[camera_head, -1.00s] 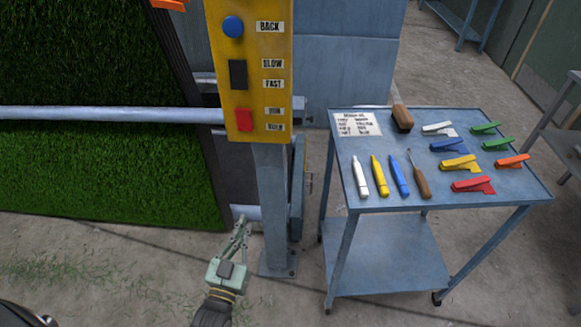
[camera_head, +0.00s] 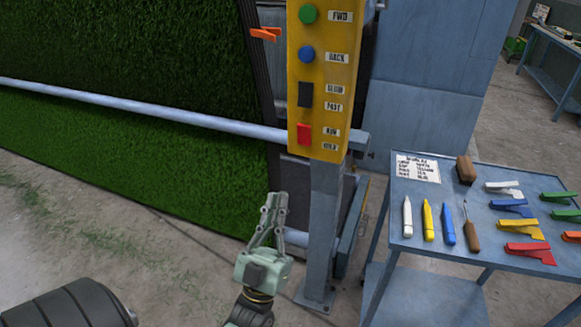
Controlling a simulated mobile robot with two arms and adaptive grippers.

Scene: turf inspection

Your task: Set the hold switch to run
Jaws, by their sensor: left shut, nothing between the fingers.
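The hold switch (camera_head: 304,134) is a red rocker at the bottom of the yellow control panel (camera_head: 346,75), beside labels that appear to read RUN and HOLD. Which way it is tipped is too small to tell. My left gripper (camera_head: 276,198) is shut and empty, pointing up, below and a little left of the switch and apart from the panel post. My right gripper is not in view.
Above the switch are a black rocker (camera_head: 305,95), a blue button (camera_head: 306,54) and a green button (camera_head: 308,14). A metal rail (camera_head: 140,109) crosses the turf (camera_head: 120,55) at left. A blue cart (camera_head: 405,262) with markers and clips stands at right.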

